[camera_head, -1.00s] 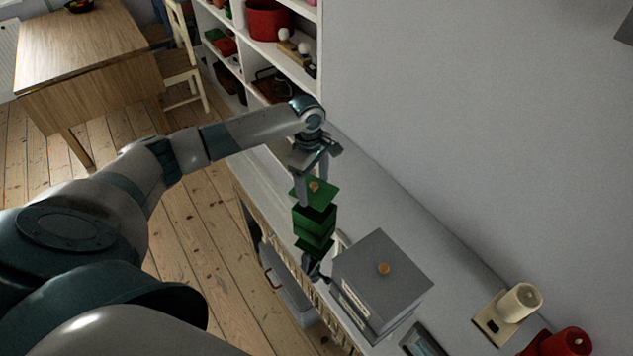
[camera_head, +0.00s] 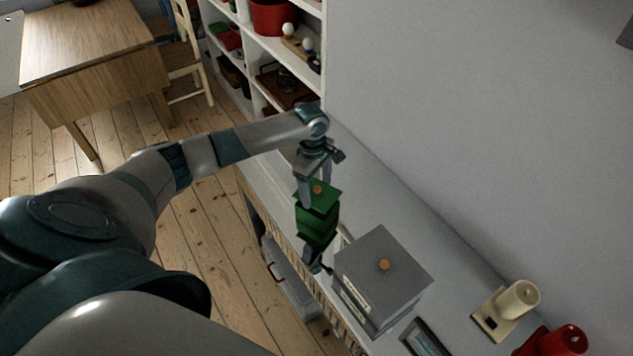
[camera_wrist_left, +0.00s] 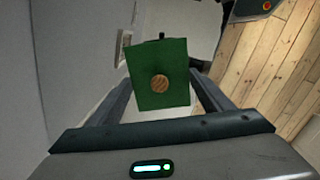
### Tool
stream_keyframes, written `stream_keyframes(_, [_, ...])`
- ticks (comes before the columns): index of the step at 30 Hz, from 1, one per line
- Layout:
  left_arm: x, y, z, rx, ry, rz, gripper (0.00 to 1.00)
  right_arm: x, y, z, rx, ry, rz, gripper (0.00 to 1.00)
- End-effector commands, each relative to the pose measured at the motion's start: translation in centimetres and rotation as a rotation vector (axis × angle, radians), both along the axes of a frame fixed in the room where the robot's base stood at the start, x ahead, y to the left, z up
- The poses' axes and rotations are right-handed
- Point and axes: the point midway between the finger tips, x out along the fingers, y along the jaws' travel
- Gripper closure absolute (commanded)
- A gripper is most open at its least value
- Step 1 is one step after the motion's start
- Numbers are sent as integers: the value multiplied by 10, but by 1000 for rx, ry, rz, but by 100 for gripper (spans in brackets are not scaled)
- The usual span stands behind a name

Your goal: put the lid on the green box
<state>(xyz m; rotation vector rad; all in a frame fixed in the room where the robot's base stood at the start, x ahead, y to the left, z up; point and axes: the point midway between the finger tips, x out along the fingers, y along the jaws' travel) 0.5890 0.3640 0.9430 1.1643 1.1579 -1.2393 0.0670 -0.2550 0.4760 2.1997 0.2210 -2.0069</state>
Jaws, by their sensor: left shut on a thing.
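The green lid (camera_head: 325,201) has a round wooden knob (camera_head: 317,189) on top. My left gripper (camera_head: 313,190) is shut on the lid, with a finger on each side of it, pointing down. The lid also shows between the fingers in the left wrist view (camera_wrist_left: 158,98). The green box (camera_head: 316,226) is directly below the lid in the head view, at the counter's front edge. Little or no gap shows between lid and box; I cannot tell whether they touch. In the wrist view the lid hides the box.
A grey box with a wooden knob (camera_head: 388,262) stands close to the right of the green box. A small dark object (camera_head: 313,260) is just below the green box.

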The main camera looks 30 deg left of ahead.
Motion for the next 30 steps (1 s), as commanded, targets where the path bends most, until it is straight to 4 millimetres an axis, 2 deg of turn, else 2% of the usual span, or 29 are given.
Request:
stream_keyframes(3, [-1, -1, -11, -1, 2, 1, 52, 0, 0, 0, 0, 0, 0, 69])
stream_keyframes(12, [0, 0, -25, -1, 1, 0, 52, 0, 0, 0, 0, 0, 0, 69])
stream_keyframes(30, [0, 0, -28, -1, 0, 0, 52, 0, -1, 0, -1, 0, 0, 69])
